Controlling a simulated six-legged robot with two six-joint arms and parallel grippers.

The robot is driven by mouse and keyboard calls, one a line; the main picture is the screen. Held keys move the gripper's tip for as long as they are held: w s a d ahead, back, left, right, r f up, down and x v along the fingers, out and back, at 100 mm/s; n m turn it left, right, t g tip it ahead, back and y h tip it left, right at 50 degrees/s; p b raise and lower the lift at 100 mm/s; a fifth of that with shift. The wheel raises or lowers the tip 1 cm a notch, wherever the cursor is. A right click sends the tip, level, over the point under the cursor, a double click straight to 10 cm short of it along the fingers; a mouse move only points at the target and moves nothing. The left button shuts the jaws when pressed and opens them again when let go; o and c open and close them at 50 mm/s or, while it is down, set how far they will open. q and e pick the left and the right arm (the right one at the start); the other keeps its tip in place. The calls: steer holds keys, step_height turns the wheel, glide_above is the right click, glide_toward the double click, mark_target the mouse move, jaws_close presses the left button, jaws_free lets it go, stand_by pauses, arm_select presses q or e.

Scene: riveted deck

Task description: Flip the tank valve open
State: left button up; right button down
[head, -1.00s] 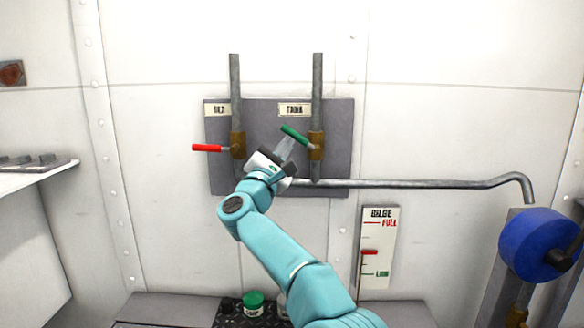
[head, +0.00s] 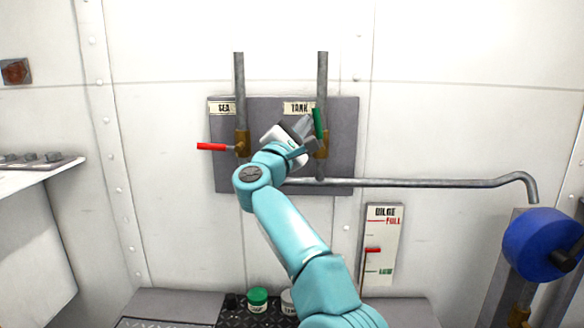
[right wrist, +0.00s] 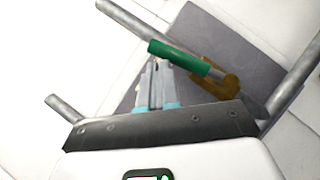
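The tank valve is on the grey panel (head: 270,185) under the TANK label (head: 298,108). Its green handle (head: 318,122) stands nearly upright, close to the line of its pipe (head: 322,75), above the brass valve body (head: 321,146). My right gripper (head: 305,124) is just left of the green handle. In the right wrist view its fingers (right wrist: 156,72) look shut together, with the green handle (right wrist: 187,60) across their tips and not between them. Whether they touch it I cannot tell. My left gripper is out of view.
The SEA valve's red handle (head: 212,147) points left, level, beside its brass body (head: 242,144). A horizontal pipe (head: 430,183) runs right from the panel. A bilge gauge (head: 383,240), a blue wheel (head: 540,245) and a green-lidded jar (head: 257,298) are lower down.

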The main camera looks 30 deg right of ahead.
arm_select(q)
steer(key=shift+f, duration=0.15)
arm_select(e)
steer(key=shift+s+d+r, duration=0.35)
steer(key=shift+d+r, duration=0.05)
steer(key=shift+d, duration=0.2)
arm_select(q)
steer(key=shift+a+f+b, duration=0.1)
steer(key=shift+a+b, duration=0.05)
steer(key=shift+b, duration=0.15)
